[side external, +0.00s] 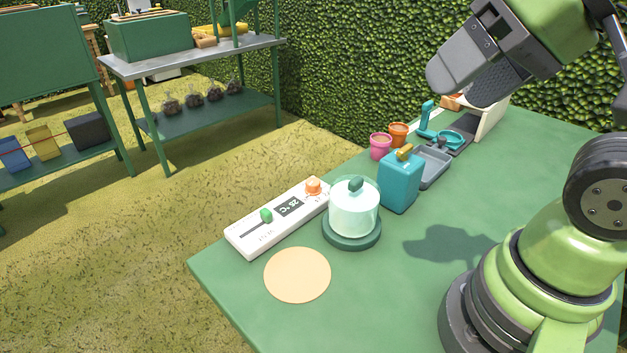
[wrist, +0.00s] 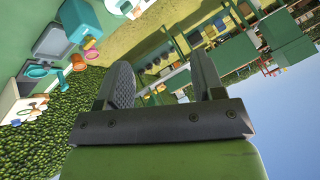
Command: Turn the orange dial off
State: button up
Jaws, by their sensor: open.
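The orange dial (side external: 313,186) sits at the far right end of a white control panel (side external: 262,230) on the green table in the side view. The panel also has a green slider knob (side external: 266,215) and a dark display (side external: 289,207) reading about 25 °C. My gripper (side external: 462,85) is raised high above the back of the table, well to the right of the dial and apart from it. In the wrist view my gripper (wrist: 164,85) shows its two fingers spread with nothing between them. The dial's exact setting is too small to read.
A glass-covered jar (side external: 354,212) on a dark green base stands right beside the panel. A teal canister (side external: 399,182), pink pot (side external: 380,147), orange pot (side external: 398,134) and grey tray (side external: 434,166) stand farther back. A peach round mat (side external: 297,275) lies in front.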

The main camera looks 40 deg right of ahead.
jog(key=w+d+m+g, duration=0.1)
jog(key=w+m+g, duration=0.15)
jog(key=w, duration=0.55)
jog(key=m+g+h, duration=0.2)
jog(key=m+g, duration=0.3)
jog(key=m, duration=0.4)
send_over(313, 181)
notch_tip(313, 181, down, 18)
notch_tip(313, 181, down, 10)
jog(key=shift+f, duration=0.1)
jog(key=c, duration=0.9)
